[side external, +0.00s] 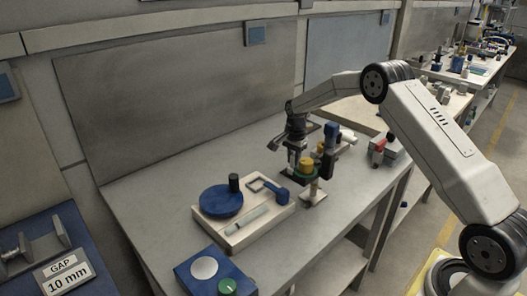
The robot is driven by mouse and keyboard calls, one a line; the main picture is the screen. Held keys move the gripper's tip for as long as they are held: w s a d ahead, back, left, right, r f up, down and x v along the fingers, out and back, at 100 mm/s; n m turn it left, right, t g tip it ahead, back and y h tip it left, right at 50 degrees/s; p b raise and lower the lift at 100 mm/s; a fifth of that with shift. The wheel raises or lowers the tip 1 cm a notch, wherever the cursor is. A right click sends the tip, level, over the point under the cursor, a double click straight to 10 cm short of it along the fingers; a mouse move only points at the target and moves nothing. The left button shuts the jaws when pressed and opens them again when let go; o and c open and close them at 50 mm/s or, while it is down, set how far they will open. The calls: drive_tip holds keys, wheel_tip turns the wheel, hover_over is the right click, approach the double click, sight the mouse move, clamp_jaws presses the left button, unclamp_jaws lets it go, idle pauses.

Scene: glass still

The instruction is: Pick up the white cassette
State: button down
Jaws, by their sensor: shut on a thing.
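My gripper (295,160) points down over the grey bench, behind the pale board and left of a small stand. It is shut on a small pale piece at its fingertips, which I take to be the white cassette (293,158). Most of that piece is hidden by the fingers, and its outline is too small to make out. I cannot tell whether it touches the bench or the stand.
A pale board (235,243) carries a blue disc (220,203) with a dark knob, a clear tube and a blue-handled frame (270,190). The stand (314,198) has a yellow-green part and blue post close beside my gripper. A blue box (190,270) sits in front.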

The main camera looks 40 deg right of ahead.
drive_tip(key=shift+r, duration=0.95)
drive_tip(key=shift+r, duration=2.4)
